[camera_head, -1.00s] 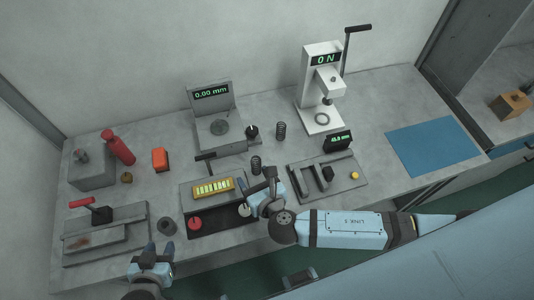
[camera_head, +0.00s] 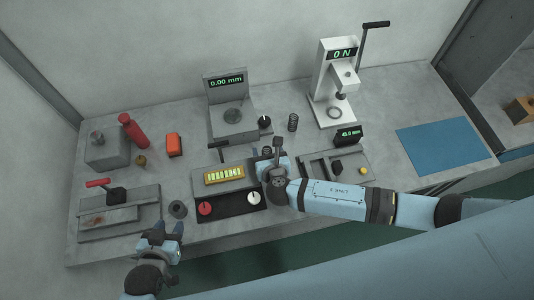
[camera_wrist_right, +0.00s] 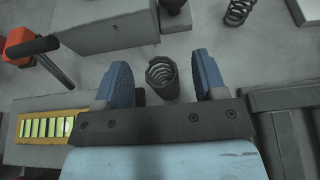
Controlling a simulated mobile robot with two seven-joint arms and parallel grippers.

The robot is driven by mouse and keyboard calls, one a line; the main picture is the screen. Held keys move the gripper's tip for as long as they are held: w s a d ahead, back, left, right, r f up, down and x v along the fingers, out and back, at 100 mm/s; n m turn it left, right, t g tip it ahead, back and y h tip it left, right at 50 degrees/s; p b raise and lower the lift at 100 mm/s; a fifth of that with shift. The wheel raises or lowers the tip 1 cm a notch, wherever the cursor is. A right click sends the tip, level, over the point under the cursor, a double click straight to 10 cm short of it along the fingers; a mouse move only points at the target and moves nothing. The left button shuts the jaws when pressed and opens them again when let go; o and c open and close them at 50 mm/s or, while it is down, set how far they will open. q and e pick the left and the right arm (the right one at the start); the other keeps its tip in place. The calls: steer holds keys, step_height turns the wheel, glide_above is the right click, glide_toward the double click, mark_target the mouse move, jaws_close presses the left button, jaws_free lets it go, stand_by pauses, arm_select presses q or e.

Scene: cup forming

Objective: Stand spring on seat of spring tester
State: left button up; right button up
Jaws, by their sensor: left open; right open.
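The white spring tester (camera_head: 338,62) stands at the back right, its display reading 0 N. Its seat (camera_head: 336,112) is on the base below the press head and holds no spring. One dark coil spring (camera_head: 293,122) stands upright on the table left of the tester; it also shows in the right wrist view (camera_wrist_right: 237,12). A second dark spring (camera_wrist_right: 162,72) is between the open fingers of my right gripper (camera_wrist_right: 161,68), with gaps on both sides. In the head view my right gripper (camera_head: 272,158) mostly hides that spring. My left gripper (camera_head: 167,230) is open and empty at the front left.
A measuring stand reading 0.00 mm (camera_head: 226,88) is behind the right gripper. A panel with a yellow gauge (camera_head: 224,175) lies left of it, a grey fixture (camera_head: 320,165) right. A blue mat (camera_head: 443,145) lies clear at the right.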

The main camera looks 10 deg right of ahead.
mark_target(267, 151)
steer(key=shift+x, duration=1.5)
steer(key=c, duration=1.1)
steer(key=shift+o, duration=0.2)
steer(key=shift+r, duration=0.1)
step_height(267, 151, up, 20)
steer(key=s+d+r, duration=0.2)
steer(key=d+r, duration=0.1)
steer(key=d, duration=0.4)
steer(key=s+d+r, duration=0.2)
steer(key=d, duration=0.5)
steer(key=shift+r, duration=0.35)
